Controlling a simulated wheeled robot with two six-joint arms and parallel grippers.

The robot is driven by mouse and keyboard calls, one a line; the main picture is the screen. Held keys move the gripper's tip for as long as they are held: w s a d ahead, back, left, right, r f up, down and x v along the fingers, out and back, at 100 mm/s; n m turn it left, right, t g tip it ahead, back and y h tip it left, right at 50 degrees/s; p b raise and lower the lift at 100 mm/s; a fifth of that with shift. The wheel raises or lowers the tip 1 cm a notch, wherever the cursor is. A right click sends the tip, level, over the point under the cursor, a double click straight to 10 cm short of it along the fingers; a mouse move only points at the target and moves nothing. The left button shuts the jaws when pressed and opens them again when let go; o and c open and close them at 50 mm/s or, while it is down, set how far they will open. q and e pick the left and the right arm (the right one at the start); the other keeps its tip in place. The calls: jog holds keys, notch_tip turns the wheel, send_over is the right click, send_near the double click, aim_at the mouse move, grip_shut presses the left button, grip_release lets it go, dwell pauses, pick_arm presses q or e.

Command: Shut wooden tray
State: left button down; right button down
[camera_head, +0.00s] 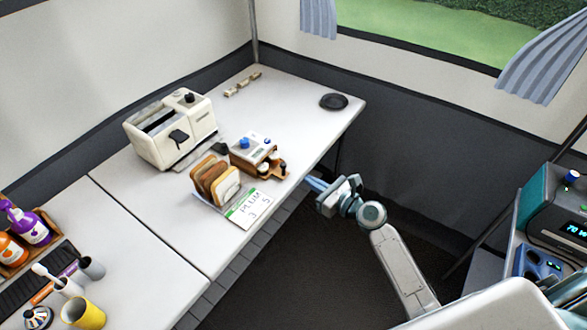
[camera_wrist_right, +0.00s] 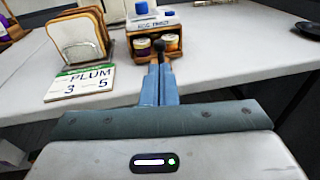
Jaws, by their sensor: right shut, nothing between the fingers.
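The wooden tray (camera_head: 275,173) is pulled out at the front of a small white and wooden box (camera_head: 248,146) on the white table. In the right wrist view the tray (camera_wrist_right: 140,58) has a dark round knob (camera_wrist_right: 158,46) at its front, and small jars (camera_wrist_right: 171,42) stand in it. My right gripper (camera_head: 308,181) is shut and empty, just off the table edge and to the right of the tray. In the right wrist view its blue fingers (camera_wrist_right: 160,70) point at the knob; a small gap shows in the head view. My left gripper is not in view.
A toast rack (camera_head: 216,183) and a PLUM card (camera_head: 244,207) stand left of and in front of the tray. A cream toaster (camera_head: 172,129) is behind. A black dish (camera_head: 333,101) lies at the far right corner. The table between dish and box is clear.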

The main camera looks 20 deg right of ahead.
aim_at(284, 167)
jog(key=x, duration=0.7)
jog(key=shift+w+a+p, duration=0.15)
jog(key=shift+w+p, duration=0.1)
jog(key=shift+p, duration=0.1)
jog(key=x, duration=0.3)
jog(key=shift+a+r, duration=0.2)
jog(key=shift+a, duration=0.1)
jog(key=shift+r, duration=0.1)
